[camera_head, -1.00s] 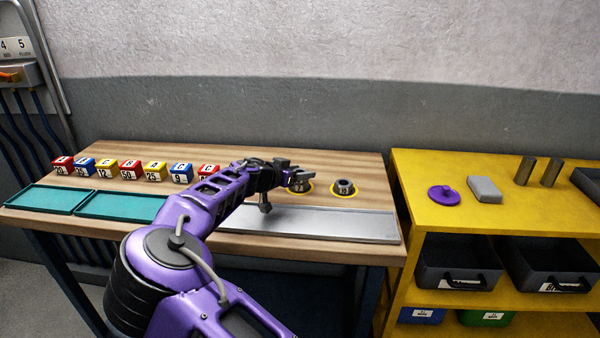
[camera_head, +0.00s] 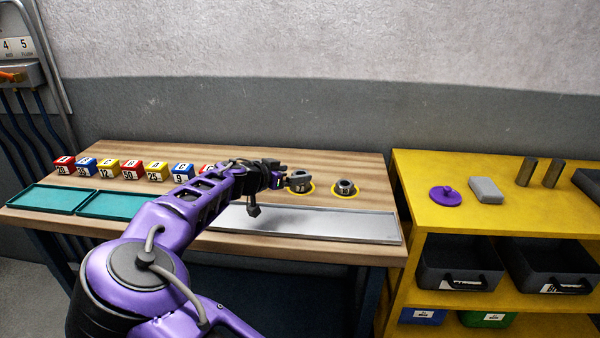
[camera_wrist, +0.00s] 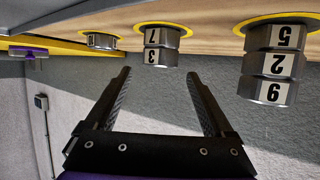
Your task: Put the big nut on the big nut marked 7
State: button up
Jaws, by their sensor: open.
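In the wrist view, which is upside down, a big nut marked 7 (camera_wrist: 161,36) sits on the wooden bench inside a yellow ring. A second nut marked 3 (camera_wrist: 162,57) rests on it, looking level and roughly centred. This stack (camera_head: 300,184) also shows in the head view beside my gripper (camera_head: 282,178). My gripper (camera_wrist: 158,75) is open, with nothing between its fingers. Its fingertips are apart from the stack, on the side toward my arm.
A single nut (camera_head: 345,187) stands in another ring. A metal tray (camera_head: 330,226), several coloured boxes (camera_head: 131,169) and a yellow shelf (camera_head: 430,215) are nearby.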

jog(key=v, duration=0.7)
jog(key=shift+s+a+r, duration=0.1)
jog(key=shift+s+r, duration=0.05)
jog(key=shift+s, duration=0.05)
